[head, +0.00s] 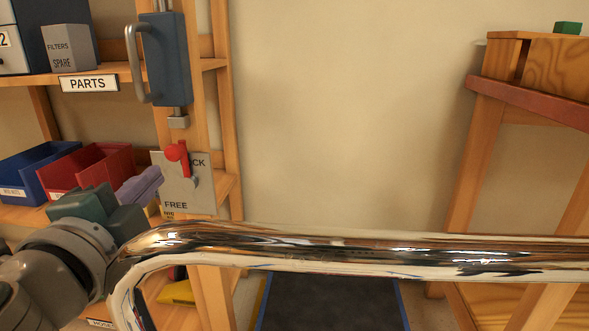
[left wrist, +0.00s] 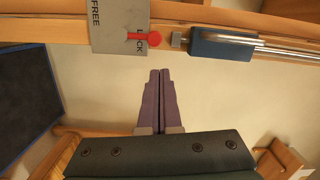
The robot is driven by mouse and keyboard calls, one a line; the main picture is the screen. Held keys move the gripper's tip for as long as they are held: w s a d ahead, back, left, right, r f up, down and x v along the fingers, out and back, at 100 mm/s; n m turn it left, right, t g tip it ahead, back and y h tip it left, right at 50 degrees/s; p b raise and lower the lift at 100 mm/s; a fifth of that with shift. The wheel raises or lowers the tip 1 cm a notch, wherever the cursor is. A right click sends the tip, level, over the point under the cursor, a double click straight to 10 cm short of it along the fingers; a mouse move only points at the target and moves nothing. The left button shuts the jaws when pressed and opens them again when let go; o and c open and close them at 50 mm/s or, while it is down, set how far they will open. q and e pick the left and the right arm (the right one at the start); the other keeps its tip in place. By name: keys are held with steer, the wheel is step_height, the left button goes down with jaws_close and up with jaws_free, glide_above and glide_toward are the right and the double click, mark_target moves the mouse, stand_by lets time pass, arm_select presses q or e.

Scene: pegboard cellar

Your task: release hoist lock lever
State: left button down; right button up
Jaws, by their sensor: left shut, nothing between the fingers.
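The hoist lock lever (head: 177,152) has a red knob and stands on a grey plate (head: 199,200) fixed to a wooden post. The plate reads LOCK at the top and FREE at the bottom; the lever points up at the LOCK end. The lever also shows in the left wrist view (left wrist: 154,39), beside the letters LOCK. My left gripper (head: 157,172) is shut and empty, its purple fingers close beside the lever in the head view. In the left wrist view the fingertips (left wrist: 160,72) are apart from the red knob. My right gripper is out of view.
A blue box with a grey handle (head: 170,60) is mounted on the post above the plate. Shelves to the left hold a blue bin (head: 40,158) and a red bin (head: 100,165). A chrome bar (head: 380,256) crosses the foreground. A wooden bench (head: 530,100) stands at right; the wall between is bare.

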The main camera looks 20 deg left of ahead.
arm_select(q)
steer(key=shift+w+d+f, duration=0.1)
steer(key=shift+w+f, duration=0.2)
steer(key=shift+f, duration=0.05)
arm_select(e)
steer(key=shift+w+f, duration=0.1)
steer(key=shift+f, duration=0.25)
arm_select(q)
steer(key=shift+s, duration=0.15)
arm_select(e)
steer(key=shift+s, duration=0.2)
arm_select(q)
glide_toward(182, 158)
steer(key=w+d+r, duration=0.1)
steer(key=w+r, duration=0.1)
steer(key=w, duration=0.3)
steer(key=shift+r+b, duration=0.15)
steer(key=shift+b, duration=0.25)
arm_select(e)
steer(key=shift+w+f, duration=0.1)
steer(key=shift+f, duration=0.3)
